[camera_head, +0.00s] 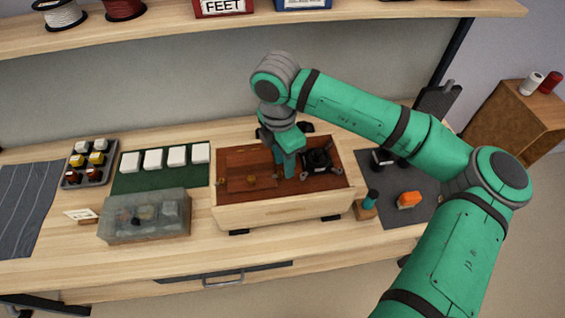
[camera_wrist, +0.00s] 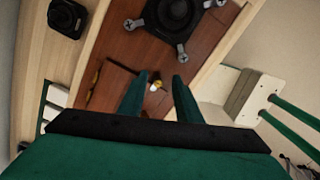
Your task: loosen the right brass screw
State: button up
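The speaker cabinet (camera_head: 282,213) lies on the bench, its red-brown face up with a black driver (camera_head: 317,160) at the right. The driver also shows in the wrist view (camera_wrist: 178,18). A thin-edged panel (camera_head: 240,163) is set in the face left of the driver. In the wrist view a small brass-coloured screw head (camera_wrist: 157,85) with a bright spot shows at the panel's edge, between my fingertips in the picture. My gripper (camera_wrist: 161,76) is open above the face; contact with the screw cannot be told. In the head view my gripper (camera_head: 289,170) hides part of the face.
A clear lidded box (camera_head: 145,222) and a green mat (camera_head: 130,181) with several white blocks stand left. A tray (camera_head: 75,181) of small parts is farther left. A grey mat (camera_head: 425,190) with an orange item (camera_head: 409,200) lies right. A teal-handled tool (camera_head: 370,198) stands beside the cabinet.

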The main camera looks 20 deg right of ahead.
notch_tip(320, 180, up, 11)
dwell(1.5)
jog(key=shift+d, duration=0.15)
dwell(0.4)
notch_tip(320, 180, up, 11)
jog(key=shift+w+a, duration=0.15)
jog(key=shift+a, duration=0.2)
jog(key=shift+f, duration=0.15)
